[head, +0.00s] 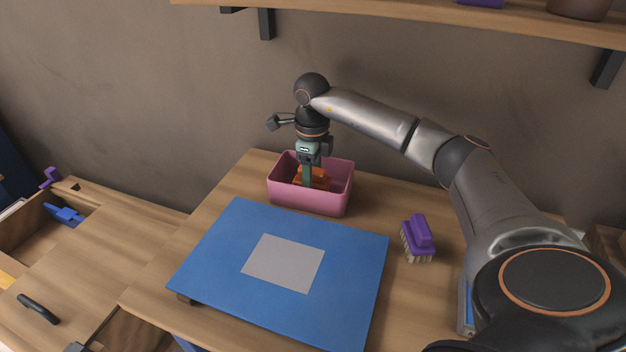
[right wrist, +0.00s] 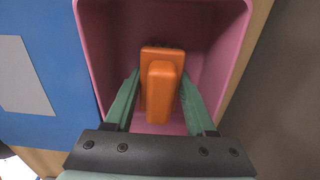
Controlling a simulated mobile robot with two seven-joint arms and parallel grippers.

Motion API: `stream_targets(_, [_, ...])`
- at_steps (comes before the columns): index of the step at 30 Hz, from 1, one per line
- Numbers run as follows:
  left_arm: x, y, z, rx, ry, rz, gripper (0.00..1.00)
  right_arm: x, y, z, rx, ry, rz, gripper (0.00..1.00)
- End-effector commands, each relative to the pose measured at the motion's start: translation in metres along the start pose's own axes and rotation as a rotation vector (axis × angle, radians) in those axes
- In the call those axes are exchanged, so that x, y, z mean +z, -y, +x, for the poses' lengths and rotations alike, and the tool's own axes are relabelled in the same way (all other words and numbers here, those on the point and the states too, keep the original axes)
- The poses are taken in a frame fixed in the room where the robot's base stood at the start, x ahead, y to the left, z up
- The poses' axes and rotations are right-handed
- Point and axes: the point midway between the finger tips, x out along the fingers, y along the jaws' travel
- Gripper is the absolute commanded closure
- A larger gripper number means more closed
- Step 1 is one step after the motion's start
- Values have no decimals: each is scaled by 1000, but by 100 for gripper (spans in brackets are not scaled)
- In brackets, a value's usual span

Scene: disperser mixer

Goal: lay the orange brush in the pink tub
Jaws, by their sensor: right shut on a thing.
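The pink tub (head: 310,198) stands on the wooden table at the wall, behind the blue board. The orange brush (head: 312,177) is inside the tub's walls, between the fingers of my right gripper (head: 309,176). In the right wrist view the brush (right wrist: 160,88) lies lengthwise between the two green fingers (right wrist: 160,100), over the floor of the tub (right wrist: 95,60). The right gripper is shut on the brush and points down into the tub. I cannot tell whether the brush touches the tub floor. My left gripper is not in view.
A blue board (head: 215,250) with a grey square covers the table in front of the tub. A purple brush (head: 417,238) stands to the right. A shelf (head: 400,20) hangs above. An open drawer (head: 40,240) with blue and purple items is at left.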

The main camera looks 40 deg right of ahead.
Motion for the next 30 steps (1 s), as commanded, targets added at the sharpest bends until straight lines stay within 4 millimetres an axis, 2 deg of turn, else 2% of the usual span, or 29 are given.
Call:
stream_targets(5, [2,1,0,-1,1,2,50,0,0,3,0,1,0,100])
stream_targets(6, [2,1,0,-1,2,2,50,0,0,4,0,0,0,43])
stream_targets(14, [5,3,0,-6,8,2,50,0,0,3,0,0,0,14])
stream_targets(23, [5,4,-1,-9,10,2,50,0,0,-1,0,1,0,14])
stream_targets(30, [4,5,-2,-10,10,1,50,1,0,-38,-2,4,0,14])
